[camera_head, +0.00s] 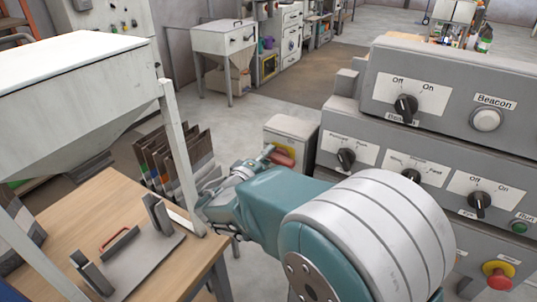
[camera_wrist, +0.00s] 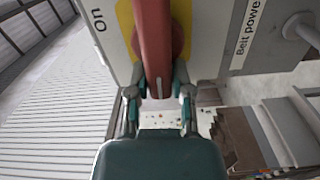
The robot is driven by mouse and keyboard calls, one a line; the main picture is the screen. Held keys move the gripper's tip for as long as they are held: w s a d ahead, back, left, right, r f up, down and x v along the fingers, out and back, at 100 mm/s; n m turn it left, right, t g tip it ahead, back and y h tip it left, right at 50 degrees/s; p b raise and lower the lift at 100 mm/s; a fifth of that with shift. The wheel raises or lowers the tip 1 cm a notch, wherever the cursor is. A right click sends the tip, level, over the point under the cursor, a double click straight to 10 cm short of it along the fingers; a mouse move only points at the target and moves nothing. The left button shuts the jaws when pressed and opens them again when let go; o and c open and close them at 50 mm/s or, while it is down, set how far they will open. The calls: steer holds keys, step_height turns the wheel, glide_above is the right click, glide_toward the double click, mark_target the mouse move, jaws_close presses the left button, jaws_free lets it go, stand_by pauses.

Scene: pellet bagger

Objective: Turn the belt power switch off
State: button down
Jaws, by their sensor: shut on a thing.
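The belt power switch has a red lever (camera_wrist: 154,40) on a yellow plate, on a light grey box front marked "On" and "Belt powe…" in the wrist view. In the head view, the red lever (camera_head: 283,158) shows at the front of a small grey box (camera_head: 291,130). My gripper (camera_wrist: 159,85) is shut on the lever, with one finger on each side near its free end. In the head view my gripper (camera_head: 264,157) is small and partly hidden by my arm. Any "Off" mark is not visible in the wrist view.
A grey console (camera_head: 345,112) with knobs, a beacon button and a red emergency stop (camera_head: 497,275) stands close at right. A wooden table (camera_head: 110,190) with a metal fixture stands at left, under a white hopper (camera_head: 70,90). Folded bags (camera_head: 172,160) stand upright behind it.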

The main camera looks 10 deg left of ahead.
steer(key=shift+s+f+n, duration=0.1)
steer(key=shift+f+n, duration=0.3)
steer(key=shift+n, duration=0.1)
steer(key=c, duration=0.5)
jaws_free()
steer(key=shift+a, duration=0.2)
steer(key=shift+r, duration=0.1)
steer(key=shift+s, duration=0.15)
steer(key=v, duration=1.1)
steer(key=shift+s+a, duration=0.25)
